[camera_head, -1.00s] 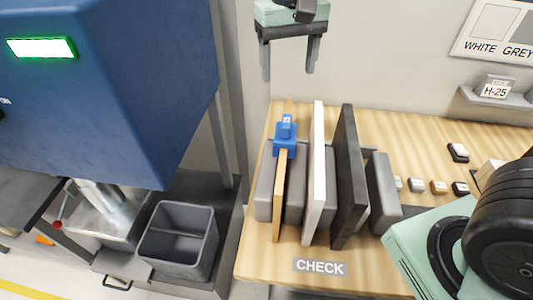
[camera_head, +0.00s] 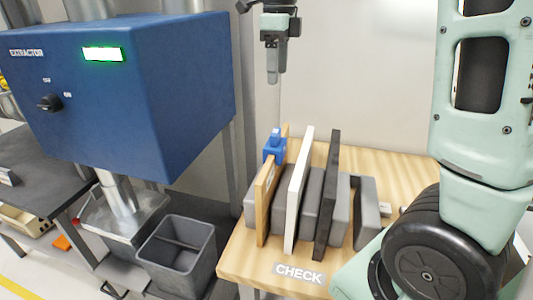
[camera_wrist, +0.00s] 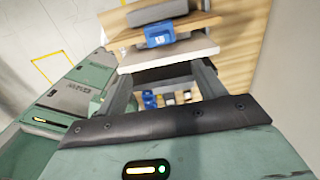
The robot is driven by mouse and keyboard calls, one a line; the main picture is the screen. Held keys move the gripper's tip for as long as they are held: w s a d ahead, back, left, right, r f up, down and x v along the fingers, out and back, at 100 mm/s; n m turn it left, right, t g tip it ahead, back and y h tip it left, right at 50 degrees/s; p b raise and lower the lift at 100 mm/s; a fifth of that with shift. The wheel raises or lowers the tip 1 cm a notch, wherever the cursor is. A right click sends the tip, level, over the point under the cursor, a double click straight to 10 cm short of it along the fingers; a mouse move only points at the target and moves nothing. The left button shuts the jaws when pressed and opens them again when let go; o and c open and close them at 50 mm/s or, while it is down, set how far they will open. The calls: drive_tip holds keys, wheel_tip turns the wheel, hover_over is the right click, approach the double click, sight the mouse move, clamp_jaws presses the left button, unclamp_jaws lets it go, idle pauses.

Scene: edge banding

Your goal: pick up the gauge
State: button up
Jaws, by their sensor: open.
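The gauge (camera_head: 274,148) is a small blue block sitting over the top edge of the upright wooden panel (camera_head: 265,205), at the left end of the rack. It also shows in the wrist view (camera_wrist: 158,34), beyond the white panel. My gripper (camera_head: 273,80) hangs above the gauge in the head view, clearly apart from it and seen nearly edge-on. In the wrist view its two fingers (camera_wrist: 163,82) are spread, with nothing held between them. The gauge's lower part is partly hidden by the panel.
A white panel (camera_head: 297,190) and a black panel (camera_head: 326,205) stand upright beside the wooden one, between grey blocks. The CHECK label (camera_head: 299,273) is on the table front. A blue machine (camera_head: 140,90) and grey bin (camera_head: 175,255) are at left. My arm fills the right.

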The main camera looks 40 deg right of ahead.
wheel_tip(320, 180, down, 11)
drive_tip(key=shift+f+p, duration=0.15)
drive_tip(key=shift+p, duration=0.95)
drive_tip(key=shift+f+p, duration=1)
drive_tip(key=shift+f, duration=1.75)
drive_tip(key=c, duration=0.7)
drive_tip(key=shift+c, duration=0.5)
drive_tip(key=shift+w+r, duration=0.15)
drive_tip(key=shift+r, duration=0.45)
wheel_tip(320, 180, up, 9)
drive_tip(key=shift+r+b, duration=0.15)
drive_tip(key=shift+b, duration=0.75)
wheel_tip(320, 180, up, 7)
drive_tip(key=p, duration=0.6)
hover_over(275, 130)
drive_tip(key=shift+s, duration=0.2)
drive_tip(key=shift+f, duration=0.2)
